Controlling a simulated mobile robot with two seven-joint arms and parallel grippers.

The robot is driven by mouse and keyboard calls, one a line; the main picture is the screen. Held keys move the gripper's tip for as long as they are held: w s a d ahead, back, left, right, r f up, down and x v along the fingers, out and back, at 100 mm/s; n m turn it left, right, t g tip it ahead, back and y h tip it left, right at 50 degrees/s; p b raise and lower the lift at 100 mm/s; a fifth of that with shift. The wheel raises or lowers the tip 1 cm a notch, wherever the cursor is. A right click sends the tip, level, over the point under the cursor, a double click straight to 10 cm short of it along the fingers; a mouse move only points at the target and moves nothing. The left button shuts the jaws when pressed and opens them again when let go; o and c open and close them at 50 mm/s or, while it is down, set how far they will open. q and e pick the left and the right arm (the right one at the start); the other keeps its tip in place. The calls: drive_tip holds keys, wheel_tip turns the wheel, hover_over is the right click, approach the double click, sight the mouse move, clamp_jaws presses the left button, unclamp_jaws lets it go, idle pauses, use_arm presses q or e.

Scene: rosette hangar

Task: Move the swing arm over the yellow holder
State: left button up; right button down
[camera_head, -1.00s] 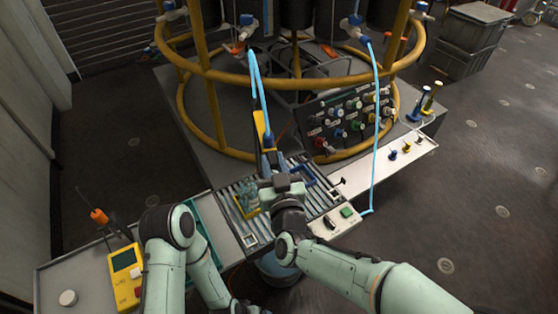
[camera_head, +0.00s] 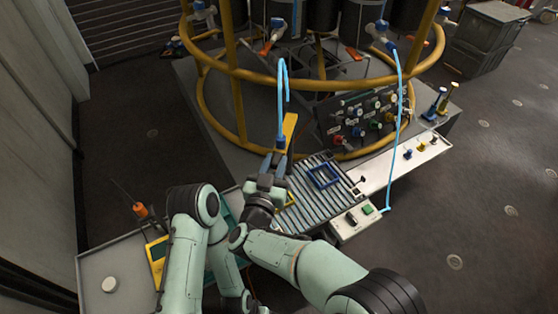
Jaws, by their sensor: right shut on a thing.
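The swing arm (camera_head: 290,127) is a yellow bar with a light-blue hose looping at its top, in front of the yellow ring frame. My right gripper (camera_head: 273,166) is shut on the lower end of the swing arm. The yellow holder (camera_head: 289,200) lies on the slatted tray, and only its right part shows past my right gripper, which covers the rest in this view. I cannot tell how high the swing arm's end is above it. My left arm folds down at the lower left, and its gripper does not show.
A blue square holder (camera_head: 324,175) sits on the slatted tray (camera_head: 308,214) to the right of the yellow one. A control panel with colored knobs (camera_head: 362,117) stands behind. A yellow meter (camera_head: 157,250) lies at the left. A second blue hose hangs at the right.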

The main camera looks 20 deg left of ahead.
use_arm(q)
drive_tip(key=shift+s+a+r, duration=0.2)
drive_tip(key=shift+a+r, duration=0.1)
drive_tip(key=shift+a, duration=0.15)
use_arm(e)
drive_tip(key=shift+s+a+f+m+h, duration=0.1)
drive_tip(key=shift+a+m+h, duration=0.2)
drive_tip(key=shift+a+h, duration=0.4)
drive_tip(key=c, duration=1)
unclamp_jaws()
drive_tip(key=shift+o, duration=0.2)
drive_tip(key=shift+d, duration=0.1)
